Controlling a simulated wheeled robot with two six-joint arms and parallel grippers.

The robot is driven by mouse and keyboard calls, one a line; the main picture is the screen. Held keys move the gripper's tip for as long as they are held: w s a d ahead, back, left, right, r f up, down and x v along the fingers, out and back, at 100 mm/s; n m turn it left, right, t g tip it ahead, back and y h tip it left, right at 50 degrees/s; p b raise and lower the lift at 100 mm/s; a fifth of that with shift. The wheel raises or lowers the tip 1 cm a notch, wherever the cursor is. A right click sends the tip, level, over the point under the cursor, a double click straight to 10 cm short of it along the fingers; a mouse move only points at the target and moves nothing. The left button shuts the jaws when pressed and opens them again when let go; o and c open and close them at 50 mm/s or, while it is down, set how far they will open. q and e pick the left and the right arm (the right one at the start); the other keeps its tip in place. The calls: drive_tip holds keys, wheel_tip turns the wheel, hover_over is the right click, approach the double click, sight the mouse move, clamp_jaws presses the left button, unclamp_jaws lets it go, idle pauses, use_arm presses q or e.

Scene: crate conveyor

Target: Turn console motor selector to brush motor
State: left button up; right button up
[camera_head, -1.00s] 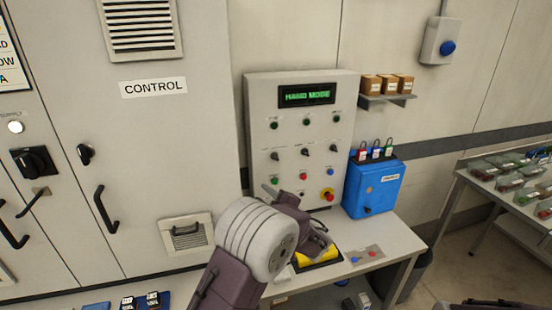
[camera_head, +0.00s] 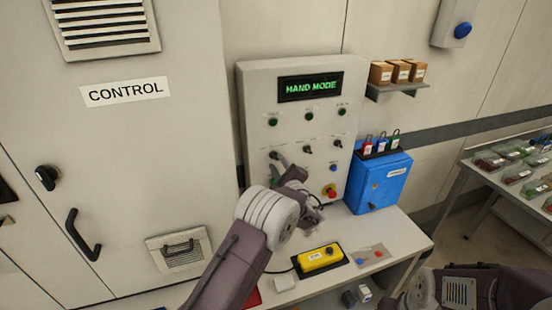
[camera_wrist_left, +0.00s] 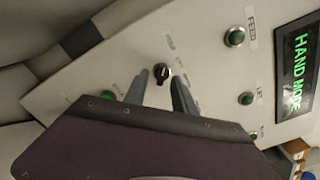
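The grey console (camera_head: 256,88) stands against the wall; its display (camera_head: 310,87) reads HAND MODE. My left gripper (camera_head: 278,157) is at the console's left selector. In the left wrist view, the black selector knob (camera_wrist_left: 162,73) shows between the tips of my open left gripper (camera_wrist_left: 159,76), with a finger on either side. I cannot tell whether the fingers touch it. Its label is too small to read. Two other selectors, the middle one (camera_head: 309,150) and the right one (camera_head: 337,144), are clear of the gripper. My right gripper is out of view.
Green lamps (camera_head: 309,116) sit above the selectors. A red emergency button (camera_head: 330,191) is low on the panel. A blue box (camera_head: 376,186) with padlocks stands to the right. A yellow pendant (camera_head: 320,258) lies on the bench (camera_head: 410,241) below.

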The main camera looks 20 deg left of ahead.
use_arm(q)
drive_tip(key=shift+w+a+r, duration=0.1)
drive_tip(key=shift+w+a, duration=0.25)
drive_tip(key=shift+w, duration=0.15)
drive_tip(key=shift+w+r, duration=0.1)
drive_tip(key=shift+r, duration=0.05)
drive_tip(key=shift+w+a, duration=0.1)
drive_tip(key=shift+w, duration=0.05)
clamp_jaws()
